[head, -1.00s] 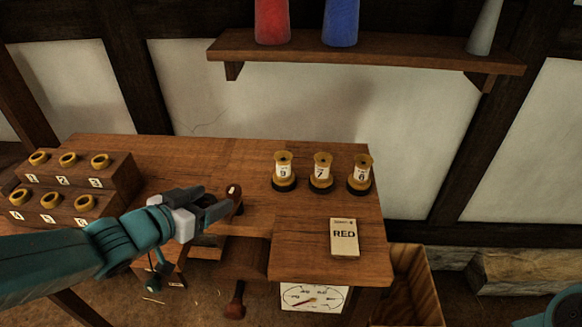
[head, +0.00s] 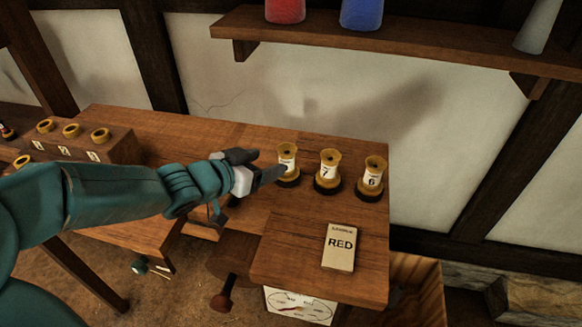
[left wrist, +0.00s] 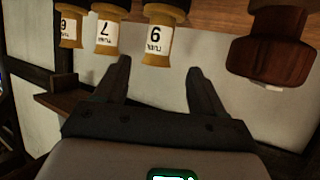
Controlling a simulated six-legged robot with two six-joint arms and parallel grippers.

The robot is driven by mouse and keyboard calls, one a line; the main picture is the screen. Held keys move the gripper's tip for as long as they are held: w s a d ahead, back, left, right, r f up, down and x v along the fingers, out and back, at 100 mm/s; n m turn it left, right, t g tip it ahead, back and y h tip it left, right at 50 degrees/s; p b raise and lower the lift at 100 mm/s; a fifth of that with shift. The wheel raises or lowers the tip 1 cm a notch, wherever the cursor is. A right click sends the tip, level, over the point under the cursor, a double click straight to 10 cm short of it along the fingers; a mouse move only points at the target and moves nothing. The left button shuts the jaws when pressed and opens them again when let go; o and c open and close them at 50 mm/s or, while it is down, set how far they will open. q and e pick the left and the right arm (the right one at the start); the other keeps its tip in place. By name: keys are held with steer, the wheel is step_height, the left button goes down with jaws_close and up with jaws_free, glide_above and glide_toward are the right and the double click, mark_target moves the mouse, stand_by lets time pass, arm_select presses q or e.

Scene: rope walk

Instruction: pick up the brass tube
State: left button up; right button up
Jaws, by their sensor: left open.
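Three brass tubes with flared tops and white number labels stand upright in dark round bases on the bench: a left one (head: 286,160), a middle one marked 7 (head: 328,166) and a right one marked 6 (head: 371,175). My left gripper (head: 268,166) is open and empty, just left of the left tube; a finger overlaps that tube's lower part. In the left wrist view, that tube (left wrist: 157,45) shows between and beyond the open fingertips (left wrist: 158,67). I cannot tell whether they touch it. My right gripper is not in view.
A box marked RED (head: 340,246) lies on the wooden bench (head: 282,262) in front of the tubes. A stepped block (head: 92,149) with brass rings stands at left. A shelf (head: 400,50) hangs above. A dark wooden piece (left wrist: 268,45) shows beside the fingers in the wrist view.

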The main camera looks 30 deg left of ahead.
mark_target(281, 159)
arm_select(q)
steer(key=b+x, duration=0.1)
steer(key=x, duration=0.4)
steer(key=shift+f, duration=0.15)
steer(key=shift+w+f, duration=0.2)
steer(key=b+x, duration=0.1)
steer(key=x, duration=0.4)
steer(key=shift+d+b, duration=0.1)
steer(key=shift+b, duration=0.3)
steer(key=shift+s+r, duration=0.15)
steer(key=shift+s, duration=0.05)
steer(key=shift+w, duration=0.1)
steer(key=c, duration=1.2)
